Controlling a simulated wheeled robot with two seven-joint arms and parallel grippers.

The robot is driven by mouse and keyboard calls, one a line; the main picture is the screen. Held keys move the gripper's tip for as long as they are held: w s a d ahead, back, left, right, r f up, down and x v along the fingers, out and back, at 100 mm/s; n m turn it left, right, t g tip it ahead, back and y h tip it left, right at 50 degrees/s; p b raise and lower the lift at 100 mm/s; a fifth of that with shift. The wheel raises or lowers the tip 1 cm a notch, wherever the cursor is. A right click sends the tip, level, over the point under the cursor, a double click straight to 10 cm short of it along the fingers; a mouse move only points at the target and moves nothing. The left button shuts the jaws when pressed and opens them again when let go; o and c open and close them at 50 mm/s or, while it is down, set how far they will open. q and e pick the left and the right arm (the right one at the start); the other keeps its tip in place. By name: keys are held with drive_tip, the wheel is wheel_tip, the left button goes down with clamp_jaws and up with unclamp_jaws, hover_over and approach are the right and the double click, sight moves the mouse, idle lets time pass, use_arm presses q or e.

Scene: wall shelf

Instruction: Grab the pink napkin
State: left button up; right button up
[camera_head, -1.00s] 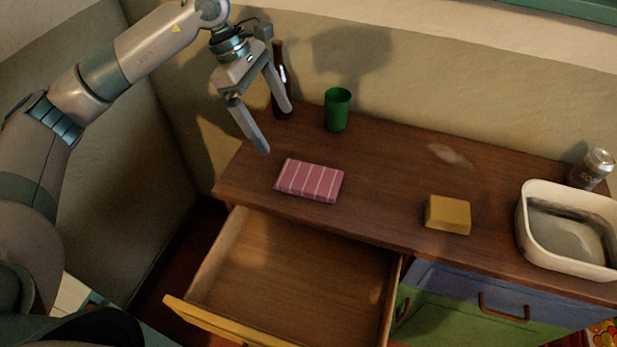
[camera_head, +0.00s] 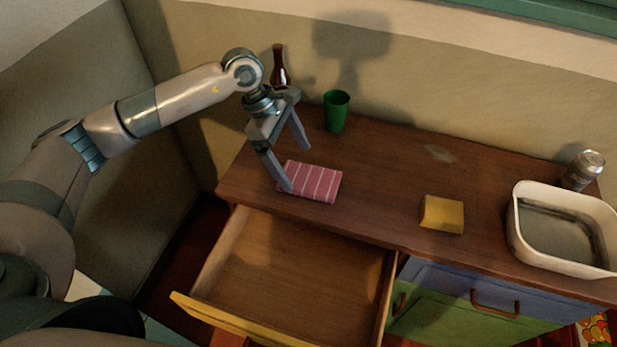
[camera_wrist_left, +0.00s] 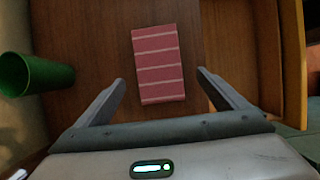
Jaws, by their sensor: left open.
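The pink napkin (camera_head: 314,184), folded flat with pale stripes, lies on the wooden cabinet top near its left front edge. My left gripper (camera_head: 297,168) is open and empty, just above the napkin's left part in the head view, with one finger overlapping the napkin's left end. In the left wrist view the napkin (camera_wrist_left: 158,65) lies ahead, between the lines of the two spread fingers (camera_wrist_left: 160,80), and the fingers do not clasp it. The exact height of the gripper above it is hard to tell. My right gripper is not in view.
A green cup (camera_head: 336,112) and a dark bottle (camera_head: 279,66) stand behind the gripper. A yellow block (camera_head: 442,214), a white basin (camera_head: 522,246) and a can (camera_head: 582,171) are to the right. An empty drawer (camera_head: 290,270) is open below the front edge.

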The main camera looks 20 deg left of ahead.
sight(307, 177)
use_arm(q)
drive_tip(key=shift+d, duration=0.1)
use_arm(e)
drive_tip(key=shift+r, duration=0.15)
use_arm(q)
drive_tip(key=shift+d+f+p, duration=0.15)
drive_tip(key=shift+f+p, duration=0.05)
drive_tip(key=shift+p, duration=0.15)
drive_tip(key=p+x, duration=0.2)
drive_tip(key=x, duration=0.1)
drive_tip(key=shift+w+d+f, duration=0.1)
drive_tip(key=shift+d+f, duration=0.1)
drive_tip(key=shift+d, duration=0.2)
drive_tip(key=shift+f, duration=0.3)
drive_tip(key=shift+d+f, duration=0.1)
drive_tip(key=shift+f, duration=0.1)
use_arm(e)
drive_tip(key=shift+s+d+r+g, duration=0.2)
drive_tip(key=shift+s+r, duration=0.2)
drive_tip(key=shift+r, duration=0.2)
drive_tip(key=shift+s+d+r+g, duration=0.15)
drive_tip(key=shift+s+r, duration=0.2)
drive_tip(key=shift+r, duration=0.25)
use_arm(q)
drive_tip(key=c, duration=1.1)
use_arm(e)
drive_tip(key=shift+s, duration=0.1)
